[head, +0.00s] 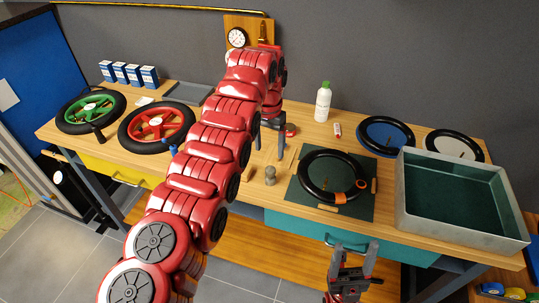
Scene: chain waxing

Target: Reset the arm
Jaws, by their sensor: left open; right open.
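My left arm is a chain of red links that rises from the bottom left across the middle of the head view and bends down at its far end. My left gripper (269,140) points down over the back middle of the workbench, open, with nothing seen between its fingers. My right gripper (353,254) is low in the view, in front of the bench's front edge and near the teal drawer (345,238). Its fingers point away from me, apart and empty.
The workbench (310,128) carries a green-spoked wheel (92,107), a red-spoked wheel (150,129), a white bottle (323,103), a black tire (305,176) on a dark mat (345,205), two more tires at the back right, and a grey bin (407,205).

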